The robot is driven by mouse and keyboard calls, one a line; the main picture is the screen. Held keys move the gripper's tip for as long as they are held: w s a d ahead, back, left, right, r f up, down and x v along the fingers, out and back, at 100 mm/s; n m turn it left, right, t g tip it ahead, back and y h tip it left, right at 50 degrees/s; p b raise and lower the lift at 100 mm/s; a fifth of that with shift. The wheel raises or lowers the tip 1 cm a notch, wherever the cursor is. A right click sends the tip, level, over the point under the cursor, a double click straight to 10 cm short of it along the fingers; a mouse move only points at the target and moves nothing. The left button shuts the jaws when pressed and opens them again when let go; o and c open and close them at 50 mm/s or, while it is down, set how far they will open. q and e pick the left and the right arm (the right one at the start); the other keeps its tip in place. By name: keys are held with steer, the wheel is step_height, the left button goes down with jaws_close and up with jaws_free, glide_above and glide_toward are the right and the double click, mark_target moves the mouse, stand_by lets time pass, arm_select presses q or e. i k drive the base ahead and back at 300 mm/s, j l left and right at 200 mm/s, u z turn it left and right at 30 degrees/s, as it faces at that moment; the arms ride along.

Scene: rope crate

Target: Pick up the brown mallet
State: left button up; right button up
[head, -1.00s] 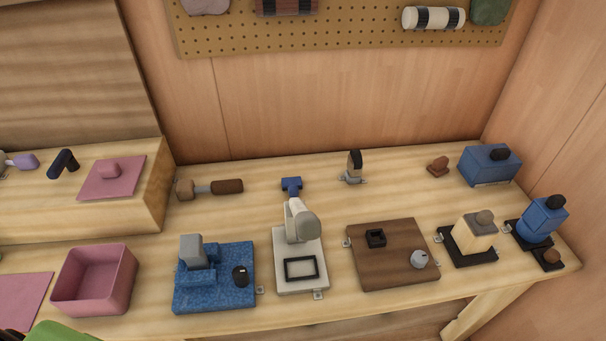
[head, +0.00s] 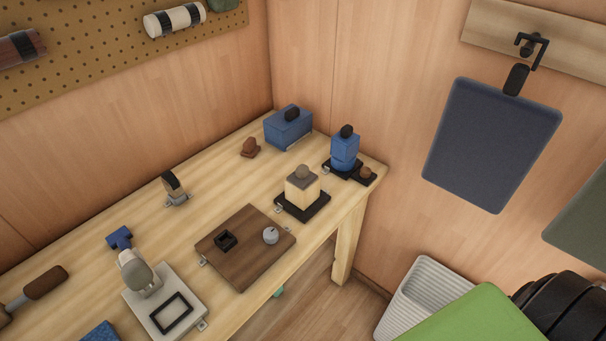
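The brown mallet (head: 42,285) lies on the wooden workbench (head: 92,262) at the lower left edge of the head view. Its dark brown handle points up and right, a grey shaft joins it, and the head is partly cut off by the picture edge. Nothing holds it. Neither of my grippers shows in the head view.
Near the mallet are a white-grey fixture (head: 187,308) and a blue block (head: 101,332). A brown board (head: 240,266), a black-based block stack (head: 302,190) and blue boxes (head: 288,128) stand farther along. A whitish bin (head: 420,290) stands at the lower right, off the bench.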

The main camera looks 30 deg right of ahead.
mark_target(36, 289)
steer(key=k+l+u, duration=0.15)
steer(key=k, duration=0.3)
steer(key=k+l+u, duration=0.1)
steer(key=k+l, duration=0.15)
steer(key=k, duration=0.15)
